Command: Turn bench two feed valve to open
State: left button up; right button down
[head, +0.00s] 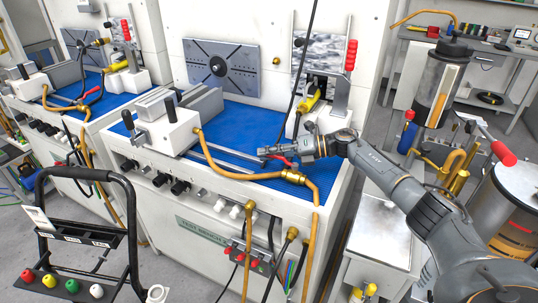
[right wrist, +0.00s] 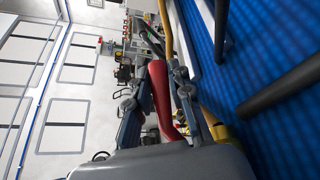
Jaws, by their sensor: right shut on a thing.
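The feed valve's red lever handle (head: 281,161) is at the front right of the middle bench (head: 190,228), beside a brass fitting (head: 293,177) on an orange hose. The lever points up and left from the fitting, partly hidden under my gripper. My right gripper (head: 272,151) reaches in from the right and is shut on the lever. In the right wrist view, the red lever (right wrist: 163,98) lies between the two dark fingers (right wrist: 157,103). My left gripper is not in view.
A blue mat (head: 235,125) covers the bench top, with a white clamp block (head: 167,132) on its left. A black-framed cart (head: 85,240) stands at the front left. A grey-topped cabinet (head: 380,235) and a metal drum (head: 515,205) stand at the right.

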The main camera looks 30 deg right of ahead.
jog(key=shift+s+a+f, duration=0.1)
jog(key=shift+a+f, duration=0.05)
jog(key=c, duration=1.2)
grip_release()
jog(key=v, duration=1.2)
